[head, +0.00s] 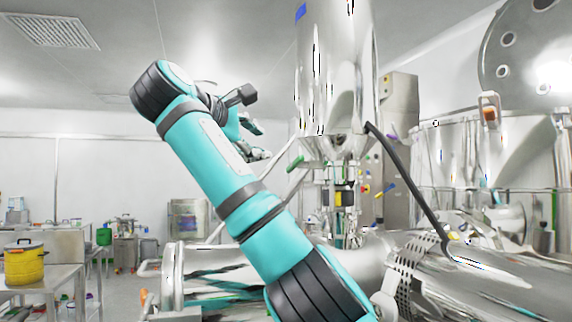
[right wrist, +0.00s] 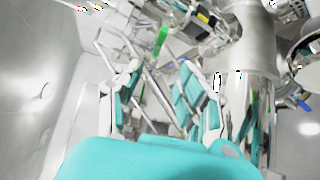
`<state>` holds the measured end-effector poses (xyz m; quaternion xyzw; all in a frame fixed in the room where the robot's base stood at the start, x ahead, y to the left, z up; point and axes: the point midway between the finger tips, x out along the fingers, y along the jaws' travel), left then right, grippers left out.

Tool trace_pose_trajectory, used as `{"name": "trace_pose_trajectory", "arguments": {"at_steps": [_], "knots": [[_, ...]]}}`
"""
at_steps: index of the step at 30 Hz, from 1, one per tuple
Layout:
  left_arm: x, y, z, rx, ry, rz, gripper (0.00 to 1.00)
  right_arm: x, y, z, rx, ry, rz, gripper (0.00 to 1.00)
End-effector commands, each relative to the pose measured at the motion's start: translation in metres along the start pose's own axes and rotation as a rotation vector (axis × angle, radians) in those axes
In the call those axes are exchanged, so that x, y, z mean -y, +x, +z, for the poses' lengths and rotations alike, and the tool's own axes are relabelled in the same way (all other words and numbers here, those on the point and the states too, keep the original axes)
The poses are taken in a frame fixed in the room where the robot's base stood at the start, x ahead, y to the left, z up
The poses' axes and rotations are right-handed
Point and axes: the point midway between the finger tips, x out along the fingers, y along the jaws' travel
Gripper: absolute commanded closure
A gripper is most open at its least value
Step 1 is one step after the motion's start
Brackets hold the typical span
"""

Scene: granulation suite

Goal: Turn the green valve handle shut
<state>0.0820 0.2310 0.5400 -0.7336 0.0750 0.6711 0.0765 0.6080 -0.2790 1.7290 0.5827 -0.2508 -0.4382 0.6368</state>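The green valve handle (head: 296,163) shows as a small lever just below the large steel vessel in the head view. In the right wrist view the green handle (right wrist: 160,41) lies beyond the fingertips, near the middle of the gap between them. My right gripper (head: 258,140) is to the left of the handle in the head view, apart from it. In the right wrist view its two teal-padded fingers (right wrist: 160,82) are spread wide with nothing held between them. My left gripper is in neither view.
A tall steel vessel (head: 336,70) hangs above the handle, with piping and small coloured handles below it. A grey cabinet (head: 399,105) stands behind. A dark rod (head: 405,180) slants down at right. A yellow pot (head: 24,265) sits on a table at far left.

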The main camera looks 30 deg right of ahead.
Motion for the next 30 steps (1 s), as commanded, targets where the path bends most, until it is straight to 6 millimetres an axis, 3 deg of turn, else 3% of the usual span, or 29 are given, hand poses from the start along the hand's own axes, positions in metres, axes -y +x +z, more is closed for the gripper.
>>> {"name": "trace_pose_trajectory", "arguments": {"at_steps": [18,24,30], "knots": [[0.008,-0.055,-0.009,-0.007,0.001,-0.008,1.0,-0.004,0.125,-0.001,-0.003,0.001,-0.001,0.62],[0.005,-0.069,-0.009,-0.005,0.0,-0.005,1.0,-0.002,0.154,-0.002,-0.006,0.001,-0.001,0.62],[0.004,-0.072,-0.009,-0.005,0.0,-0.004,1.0,-0.001,0.166,-0.003,-0.007,0.003,0.001,0.62]]}}
